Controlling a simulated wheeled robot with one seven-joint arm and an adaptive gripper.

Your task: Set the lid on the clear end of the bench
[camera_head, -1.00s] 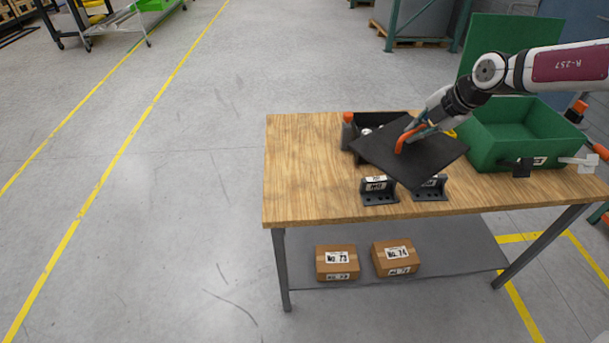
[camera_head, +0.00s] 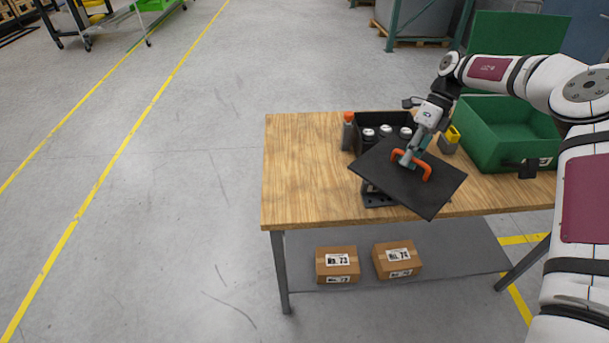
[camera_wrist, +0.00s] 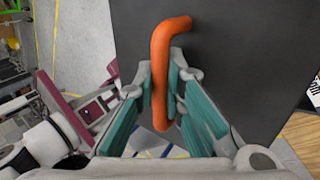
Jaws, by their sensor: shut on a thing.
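The lid (camera_head: 428,190) is a flat black square plate with an orange handle (camera_head: 426,168). My gripper (camera_head: 408,160) is shut on that handle and holds the lid tilted above the front part of the bench (camera_head: 300,170). In the wrist view the teal fingers of my gripper (camera_wrist: 172,95) close on both sides of the orange handle (camera_wrist: 160,60), with the dark lid (camera_wrist: 235,50) behind it. A black open box (camera_head: 365,120) with several silver-topped cylinders stands behind the lid, partly hidden. The left end of the wooden bench top is bare.
A green bin (camera_head: 505,135) with its lid raised stands at the right of the bench. A bottle with an orange cap (camera_head: 347,130) stands left of the black box. A yellow-and-grey item (camera_head: 449,140) lies right of it. A black bracket (camera_head: 378,198) is partly under the lid. Two cartons (camera_head: 337,264) sit on the lower shelf.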

